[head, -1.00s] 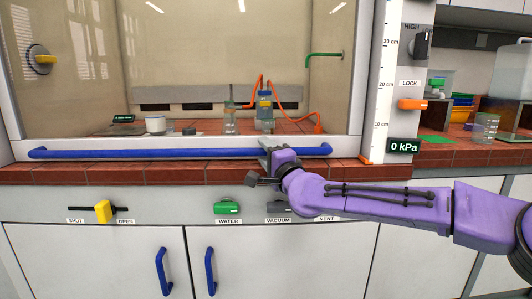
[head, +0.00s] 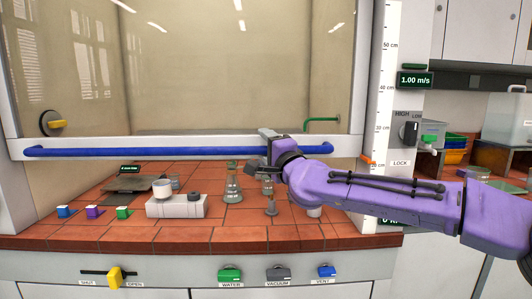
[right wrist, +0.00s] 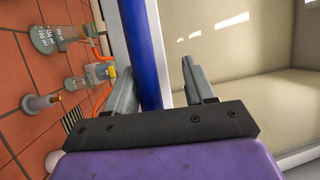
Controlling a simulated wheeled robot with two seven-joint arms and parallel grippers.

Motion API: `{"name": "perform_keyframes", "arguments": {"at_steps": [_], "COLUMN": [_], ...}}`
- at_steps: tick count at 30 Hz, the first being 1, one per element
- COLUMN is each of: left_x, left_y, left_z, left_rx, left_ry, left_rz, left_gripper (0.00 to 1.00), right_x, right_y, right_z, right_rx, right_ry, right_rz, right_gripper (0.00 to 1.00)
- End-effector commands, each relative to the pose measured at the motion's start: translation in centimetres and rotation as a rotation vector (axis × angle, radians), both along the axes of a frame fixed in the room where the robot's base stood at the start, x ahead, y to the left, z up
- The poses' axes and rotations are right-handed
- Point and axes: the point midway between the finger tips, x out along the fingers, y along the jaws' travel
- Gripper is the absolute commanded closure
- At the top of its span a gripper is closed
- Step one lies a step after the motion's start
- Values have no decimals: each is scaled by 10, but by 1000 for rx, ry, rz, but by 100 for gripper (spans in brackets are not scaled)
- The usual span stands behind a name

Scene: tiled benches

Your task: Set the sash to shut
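The glass sash (head: 190,70) stands partly raised, with an open gap between its lower frame and the tiled bench. Its long blue handle bar (head: 150,151) runs along the lower frame. The orange marker (head: 367,160) at the sash edge sits between the 20 and 30 cm marks on the white scale (head: 383,108). My right gripper (head: 270,138) is at the right part of the bar. In the right wrist view the blue bar (right wrist: 147,50) passes between its two fingers, close to one, with a gap to the other. My left gripper is out of view.
On the bench (head: 230,238) under the sash stand a white device (head: 176,206), a glass flask (head: 233,186) and small coloured blocks (head: 93,212). A display (head: 415,80) reads 1.00 m/s. A yellow slider (head: 115,277) and coloured knobs line the front panel.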

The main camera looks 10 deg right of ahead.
Motion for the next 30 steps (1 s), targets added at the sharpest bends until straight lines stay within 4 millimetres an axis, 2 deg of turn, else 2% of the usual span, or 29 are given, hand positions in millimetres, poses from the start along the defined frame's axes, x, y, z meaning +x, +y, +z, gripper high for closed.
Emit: {"name": "perform_keyframes", "arguments": {"at_steps": [1, 3, 10, 14, 25, 30], "left_x": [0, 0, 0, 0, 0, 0], "left_y": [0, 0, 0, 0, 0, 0], "left_z": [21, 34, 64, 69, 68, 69], "left_rx": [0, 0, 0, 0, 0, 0], "left_ry": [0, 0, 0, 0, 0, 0], "left_rz": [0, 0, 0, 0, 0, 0], "left_gripper": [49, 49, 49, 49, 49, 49], "right_x": [0, 0, 0, 0, 0, -6], "right_y": [0, 0, 0, 0, 1, 13], "right_z": [26, 42, 79, 84, 82, 81], "right_rx": [2, 1, 1, 1, -1, -30], "right_ry": [-5, -4, -3, -3, 0, 4], "right_rz": [-1, -1, -1, 0, 1, 12], "right_gripper": [51, 51, 51, 51, 51, 51]}}
